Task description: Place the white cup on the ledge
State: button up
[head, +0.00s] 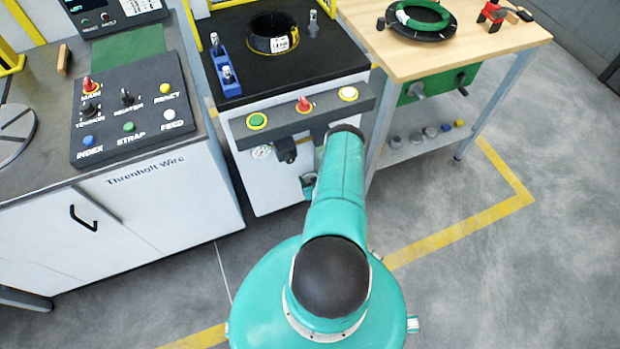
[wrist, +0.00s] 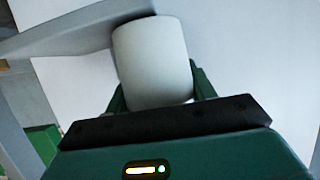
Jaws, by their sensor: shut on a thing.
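The white cup (wrist: 152,62) is in the wrist view, between the two green fingers of my gripper (wrist: 160,88). The fingers are shut on its sides, and it looks slightly tilted in the picture. A grey, flat-edged surface (wrist: 60,36) runs behind the cup at the upper left; I cannot tell whether it is the ledge or whether the cup touches it. In the head view my arm reaches toward the front of the middle machine (head: 270,185). The cup and most of my gripper are hidden there.
A grey bar with buttons (head: 328,112) juts from the middle machine's front. A control cabinet (head: 170,210) stands at left. A wooden table (head: 470,45) stands at right, with a low shelf (head: 400,150) holding several small items. The floor at right is clear.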

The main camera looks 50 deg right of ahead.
jog(key=shift+f, duration=0.2)
jog(key=o, duration=1)
jog(key=shift+o, duration=0.2)
jog(key=shift+r, duration=0.1)
jog(key=shift+s+a+r, duration=0.1)
jog(key=shift+s, duration=0.1)
jog(key=v, duration=1.1)
jog(key=shift+s, duration=0.25)
jog(key=shift+a+r, duration=0.1)
